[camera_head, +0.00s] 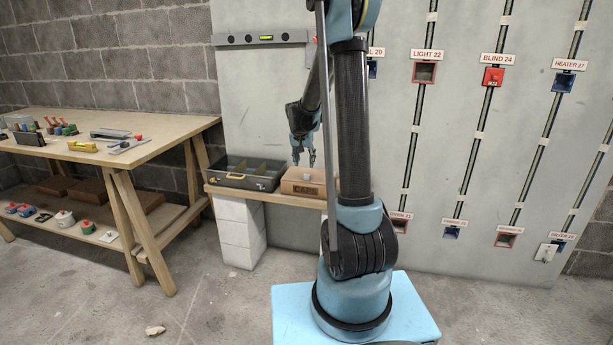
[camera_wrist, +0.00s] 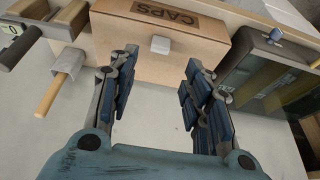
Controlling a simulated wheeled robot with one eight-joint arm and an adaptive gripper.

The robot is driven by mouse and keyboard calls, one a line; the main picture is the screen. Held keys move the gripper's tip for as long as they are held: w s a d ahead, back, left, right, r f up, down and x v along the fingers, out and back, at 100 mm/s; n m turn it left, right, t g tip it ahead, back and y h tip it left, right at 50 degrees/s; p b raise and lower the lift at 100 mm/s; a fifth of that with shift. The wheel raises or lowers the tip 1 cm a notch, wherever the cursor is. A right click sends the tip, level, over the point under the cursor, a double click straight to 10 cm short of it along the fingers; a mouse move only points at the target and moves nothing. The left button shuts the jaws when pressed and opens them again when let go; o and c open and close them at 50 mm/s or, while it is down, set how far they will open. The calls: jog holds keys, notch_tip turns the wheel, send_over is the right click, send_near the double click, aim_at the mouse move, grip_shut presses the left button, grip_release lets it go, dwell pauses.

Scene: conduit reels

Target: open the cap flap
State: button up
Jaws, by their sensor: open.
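The wooden caps box (camera_head: 302,187) stands on the low shelf left of my arm, with a dark CAPS label. In the wrist view the box (camera_wrist: 120,48) spans the upper middle, with the CAPS label (camera_wrist: 165,12) near the top edge. A small pale grey knob (camera_wrist: 160,45) sits on its flap, which looks shut. My gripper (camera_head: 303,158) hangs just above the box in the head view. In the wrist view my gripper (camera_wrist: 160,72) is open and empty, its fingers spread to either side of the knob, apart from it.
A dark compartment case (camera_head: 242,173) stands left of the box; its glazed top (camera_wrist: 275,75) fills the right of the wrist view. A bracket with a wooden handle (camera_wrist: 62,80) is at the left there. A workbench (camera_head: 100,150) stands further left.

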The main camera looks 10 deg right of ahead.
aim_at(306, 175)
jog(key=shift+x, duration=4.5)
jog(key=shift+a, duration=0.1)
grip_shut()
